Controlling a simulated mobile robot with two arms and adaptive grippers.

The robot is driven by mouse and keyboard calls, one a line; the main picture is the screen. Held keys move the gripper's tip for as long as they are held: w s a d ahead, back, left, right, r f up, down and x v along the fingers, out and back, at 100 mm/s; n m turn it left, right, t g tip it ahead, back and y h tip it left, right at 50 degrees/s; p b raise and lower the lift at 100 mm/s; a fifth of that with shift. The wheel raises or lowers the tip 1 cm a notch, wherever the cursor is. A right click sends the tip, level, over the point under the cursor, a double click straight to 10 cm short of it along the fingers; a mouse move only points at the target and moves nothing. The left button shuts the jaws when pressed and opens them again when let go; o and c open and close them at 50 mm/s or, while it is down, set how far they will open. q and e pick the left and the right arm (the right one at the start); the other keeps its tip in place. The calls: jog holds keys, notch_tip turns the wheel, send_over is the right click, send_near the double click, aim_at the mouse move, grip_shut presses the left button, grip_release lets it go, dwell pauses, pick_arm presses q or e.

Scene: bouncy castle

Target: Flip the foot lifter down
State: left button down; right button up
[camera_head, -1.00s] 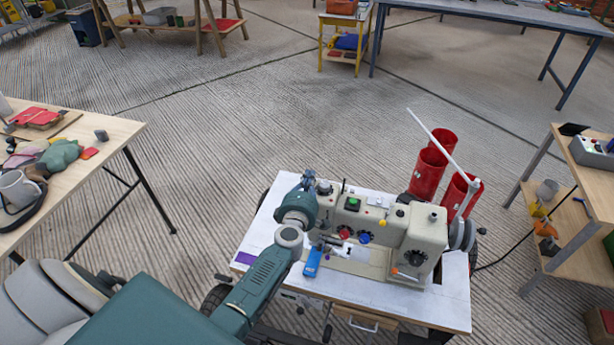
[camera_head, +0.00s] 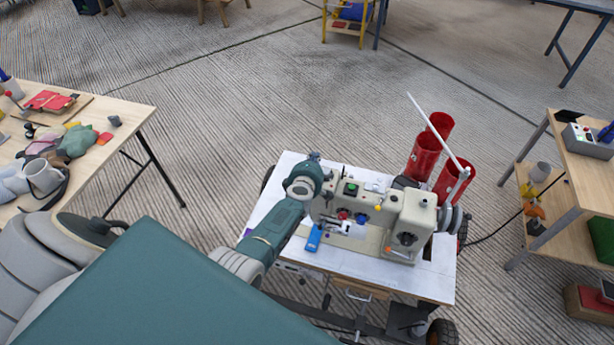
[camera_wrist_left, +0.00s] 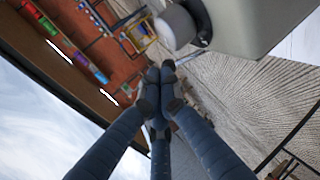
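The cream sewing machine (camera_head: 407,222) stands on a white-topped table in the head view, with coloured knobs and buttons along its arm. My left arm reaches in from the left to the machine's left end. Its wrist covers part of that end, and I cannot make out the fingers there. In the left wrist view my left gripper (camera_wrist_left: 161,76) has its blue fingers drawn together at the tips, with nothing seen between them. A pale machine body (camera_wrist_left: 255,22) with a grey knob (camera_wrist_left: 177,26) is close above right of the fingertips. I cannot pick out the foot lifter for certain. My right gripper is not in view.
A blue object (camera_head: 314,238) lies on the machine table (camera_head: 428,283). Red cylinders (camera_head: 424,156) stand behind the machine, beside a slanted white rod. A cluttered wooden table (camera_head: 128,128) is at left and a shelf unit (camera_head: 590,177) at right. The floor between is clear.

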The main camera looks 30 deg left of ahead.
pick_arm(q)
jog(key=shift+b+x, duration=1.05)
jog(key=shift+x, duration=0.55)
jog(key=shift+w+f+b, duration=0.25)
jog(key=shift+w+b, duration=0.2)
jog(key=shift+b, duration=0.05)
jog(key=shift+w+f+b, duration=0.2)
jog(key=shift+w+b, duration=0.25)
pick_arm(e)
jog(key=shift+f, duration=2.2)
pick_arm(q)
jog(key=s+d+r+p, duration=0.3)
jog(key=s+r+p, duration=0.4)
jog(key=r+p, duration=0.4)
jog(key=shift+r+p, duration=0.3)
jog(key=shift+p, duration=0.85)
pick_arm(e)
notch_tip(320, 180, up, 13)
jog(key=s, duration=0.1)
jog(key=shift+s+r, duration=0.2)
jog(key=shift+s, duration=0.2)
pick_arm(q)
jog(key=shift+d, duration=0.1)
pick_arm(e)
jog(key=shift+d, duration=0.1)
